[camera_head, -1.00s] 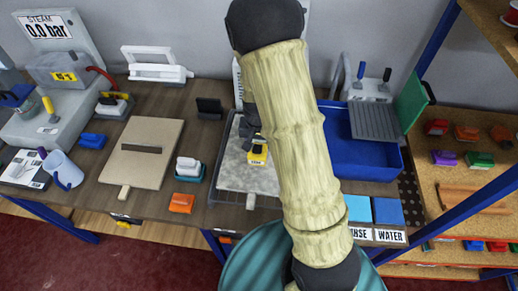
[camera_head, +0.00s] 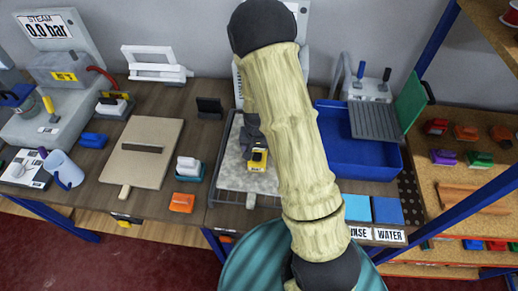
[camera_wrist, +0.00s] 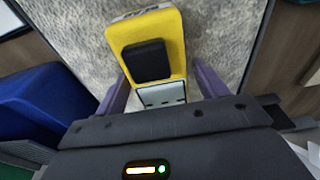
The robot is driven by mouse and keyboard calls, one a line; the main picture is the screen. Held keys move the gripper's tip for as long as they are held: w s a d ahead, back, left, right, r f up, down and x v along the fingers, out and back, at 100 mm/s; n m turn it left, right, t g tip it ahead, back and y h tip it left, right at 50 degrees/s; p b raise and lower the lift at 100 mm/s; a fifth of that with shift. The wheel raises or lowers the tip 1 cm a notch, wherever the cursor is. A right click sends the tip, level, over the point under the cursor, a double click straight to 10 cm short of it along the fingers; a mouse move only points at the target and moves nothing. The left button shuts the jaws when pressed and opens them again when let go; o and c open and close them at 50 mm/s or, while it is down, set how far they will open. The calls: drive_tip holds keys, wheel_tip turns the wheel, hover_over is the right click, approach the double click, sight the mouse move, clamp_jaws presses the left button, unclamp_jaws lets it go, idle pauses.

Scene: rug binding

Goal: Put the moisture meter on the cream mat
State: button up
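The moisture meter (camera_head: 258,159) is yellow with a dark pad and shows just below my gripper (camera_head: 254,142). My arm hides the mat's right part.
A blue basin (camera_head: 376,165) stands right of my arm. A beige slotted board (camera_head: 150,168) lies left, with a white-and-teal block (camera_head: 189,168) and an orange block (camera_head: 182,203) between.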

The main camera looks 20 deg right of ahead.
drive_tip(key=shift+r, duration=0.1)
wheel_tip(320, 180, up, 12)
drive_tip(key=s, duration=0.1)
drive_tip(key=shift+s+a, duration=0.2)
drive_tip(key=shift+a, duration=0.1)
idle(0.4)
idle(0.4)
drive_tip(key=s+r+n+t, duration=0.1)
drive_tip(key=s+r+n, duration=0.3)
drive_tip(key=s, duration=0.8)
drive_tip(key=shift+d+r+n+y, duration=0.3)
drive_tip(key=shift+d+r, duration=0.05)
drive_tip(key=shift+r, duration=0.5)
drive_tip(key=shift+c, duration=0.2)
